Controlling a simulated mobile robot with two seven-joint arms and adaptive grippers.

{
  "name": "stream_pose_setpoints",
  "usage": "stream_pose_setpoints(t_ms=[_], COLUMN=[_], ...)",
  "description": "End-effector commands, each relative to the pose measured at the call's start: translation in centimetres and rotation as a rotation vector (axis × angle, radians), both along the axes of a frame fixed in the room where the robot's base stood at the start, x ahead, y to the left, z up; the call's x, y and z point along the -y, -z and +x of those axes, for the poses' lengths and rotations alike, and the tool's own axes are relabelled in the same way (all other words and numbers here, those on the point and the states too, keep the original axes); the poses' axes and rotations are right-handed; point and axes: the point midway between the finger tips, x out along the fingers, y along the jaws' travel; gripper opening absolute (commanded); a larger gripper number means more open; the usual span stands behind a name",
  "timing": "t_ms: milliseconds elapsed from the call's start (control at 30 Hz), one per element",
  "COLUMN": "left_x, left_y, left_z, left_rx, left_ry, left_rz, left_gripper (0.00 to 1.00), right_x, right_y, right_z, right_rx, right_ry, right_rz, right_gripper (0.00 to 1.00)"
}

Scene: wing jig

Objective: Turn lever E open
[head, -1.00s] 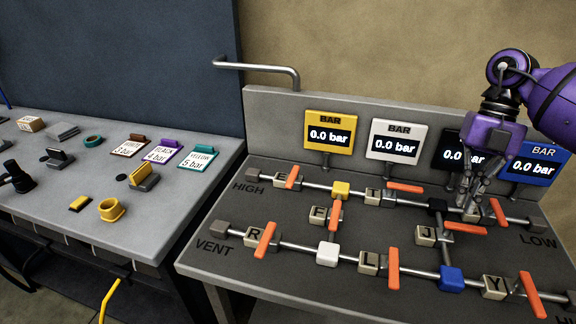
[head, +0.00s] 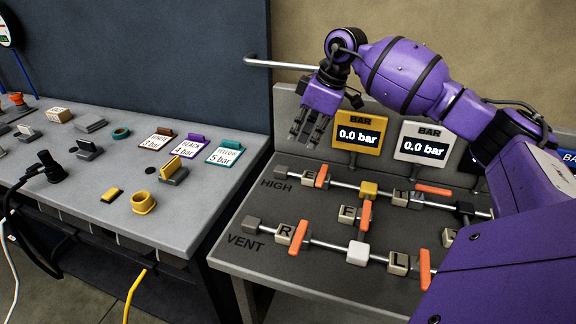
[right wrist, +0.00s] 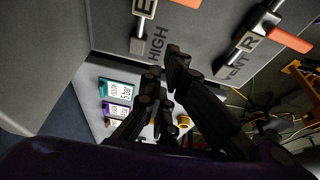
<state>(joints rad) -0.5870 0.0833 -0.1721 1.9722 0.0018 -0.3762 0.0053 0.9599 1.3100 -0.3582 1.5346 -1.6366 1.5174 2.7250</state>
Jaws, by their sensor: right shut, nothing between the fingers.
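Lever E is an orange handle (head: 321,176) beside a pale block lettered E (head: 307,178), on the upper pipe near the word HIGH. The handle lies across the pipe. In the right wrist view, the E block (right wrist: 146,8) and its orange handle (right wrist: 188,3) show at the top edge. My right gripper (head: 308,138) is shut and empty, fingers pointing down, above and behind the pipe's left end, apart from lever E. My right gripper's dark fingers (right wrist: 165,75) also fill the middle of the wrist view. My left gripper is not in view.
Other orange levers stand close by, including R (head: 298,238) and L (head: 425,268). A yellow gauge (head: 360,134) and a white gauge (head: 423,146) rise behind the pipes, the yellow one reading 0.0 bar. A grey bench (head: 190,225) with cards and small parts lies left.

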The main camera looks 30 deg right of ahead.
Motion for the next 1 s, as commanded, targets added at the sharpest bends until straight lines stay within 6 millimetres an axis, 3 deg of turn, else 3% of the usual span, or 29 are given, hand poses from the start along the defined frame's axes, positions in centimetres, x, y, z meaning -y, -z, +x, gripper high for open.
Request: stream_pose_setpoints(t_ms=[567,767,1000], left_x=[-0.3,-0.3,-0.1], left_y=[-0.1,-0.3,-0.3], left_z=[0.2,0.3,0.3], left_rx=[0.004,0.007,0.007], left_ry=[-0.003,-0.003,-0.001], left_rz=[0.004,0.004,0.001], left_gripper=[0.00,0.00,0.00], right_x=[-0.2,-0.9,-2.1], right_y=[0.5,3.4,8.4], right_z=[0.2,0.9,2.3], right_rx=[-0.012,-0.013,-0.013], right_ry=[0.058,0.058,0.058], right_rz=[0.018,0.021,0.020], right_gripper=[0.00,0.00,0.00])
